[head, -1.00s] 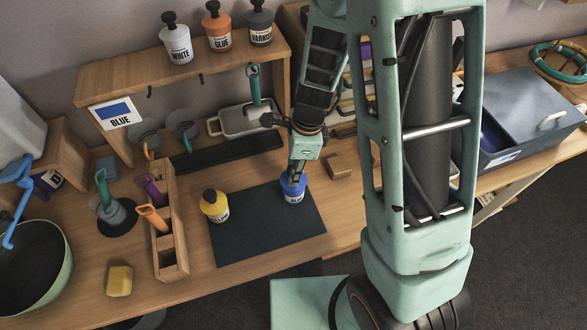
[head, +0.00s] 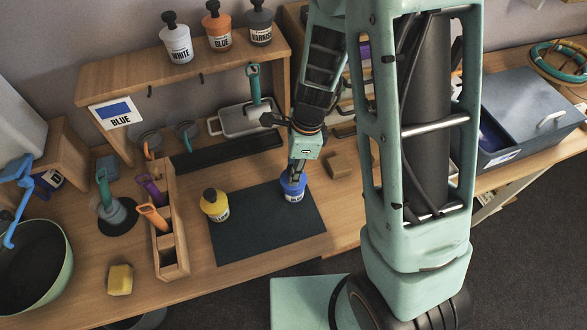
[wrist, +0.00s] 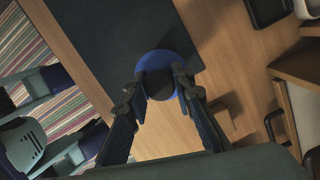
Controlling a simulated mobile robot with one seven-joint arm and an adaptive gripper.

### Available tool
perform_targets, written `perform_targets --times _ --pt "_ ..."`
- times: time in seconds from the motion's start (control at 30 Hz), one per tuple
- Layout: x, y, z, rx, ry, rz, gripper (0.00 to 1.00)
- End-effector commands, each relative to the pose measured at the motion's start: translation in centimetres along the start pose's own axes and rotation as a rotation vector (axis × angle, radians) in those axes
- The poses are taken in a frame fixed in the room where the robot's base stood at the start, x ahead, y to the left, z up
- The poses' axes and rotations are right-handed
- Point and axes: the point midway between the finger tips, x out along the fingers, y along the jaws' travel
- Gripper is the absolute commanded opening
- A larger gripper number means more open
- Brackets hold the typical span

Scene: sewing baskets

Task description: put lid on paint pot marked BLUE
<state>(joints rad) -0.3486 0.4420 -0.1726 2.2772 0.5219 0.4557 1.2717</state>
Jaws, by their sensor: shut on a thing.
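The blue paint pot with a white label reading BLUE (head: 293,194) stands upright at the right rear part of the dark mat (head: 265,232). It shows from above as a round blue shape in the wrist view (wrist: 160,57). My gripper (head: 295,172) points down right over the pot. In the wrist view its fingers (wrist: 159,88) close on the dark lid (wrist: 160,84) from both sides, over the pot's middle. The fingers hide part of the lid, and I cannot tell whether it is fully seated on the pot.
A yellow pot with a dark top (head: 214,206) stands left on the mat. White, orange and dark grey pots (head: 219,36) stand on the shelf above. A wooden block (head: 341,165) lies close to the right. A wooden tool holder (head: 170,236) stands left; the front mat is clear.

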Motion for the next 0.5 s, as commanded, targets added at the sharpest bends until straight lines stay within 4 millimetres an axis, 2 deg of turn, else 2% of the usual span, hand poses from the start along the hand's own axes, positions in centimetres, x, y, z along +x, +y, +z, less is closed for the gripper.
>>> perform_targets --times 0.5 --pt "0.98 0.0 -0.15 0.0 0.0 0.0 0.08"
